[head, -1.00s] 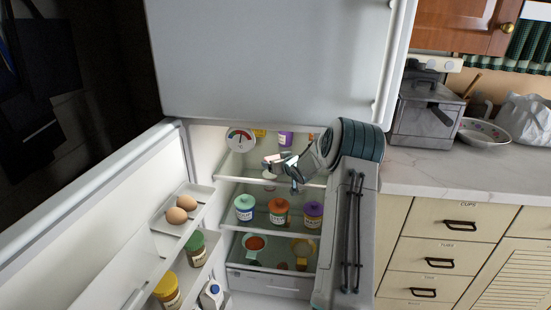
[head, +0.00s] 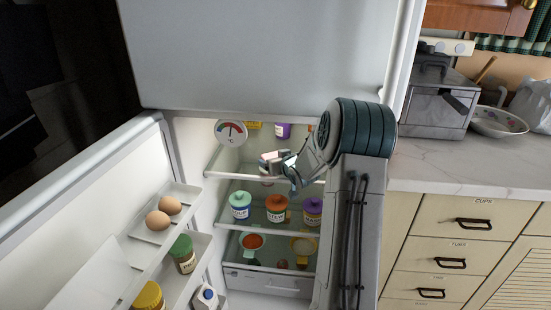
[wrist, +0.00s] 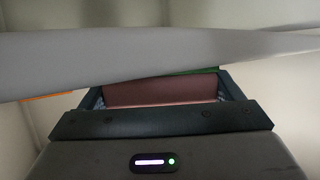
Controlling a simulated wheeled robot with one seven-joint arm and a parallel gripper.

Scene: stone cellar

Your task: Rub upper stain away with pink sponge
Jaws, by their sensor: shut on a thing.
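My gripper (head: 277,163) is inside the open fridge, at the height of the upper shelf (head: 228,163). It is shut on the pink sponge (wrist: 160,92), which shows between the fingers in the wrist view; in the head view the sponge is small and pale at the fingertips. A faint brownish spot (head: 267,184) shows just below the upper shelf's front edge; I cannot tell for sure that it is the upper stain. A small reddish-brown spot (head: 282,265) shows lower down, between two cups. I cannot tell whether the sponge touches any surface.
Lidded jars (head: 277,207) stand on the middle shelf, with a red-filled cup (head: 252,242) and a yellow cup (head: 303,246) below. A round thermometer (head: 231,132) hangs at upper left. The open door (head: 75,220) holds eggs and jars. A pale bar crosses the wrist view.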

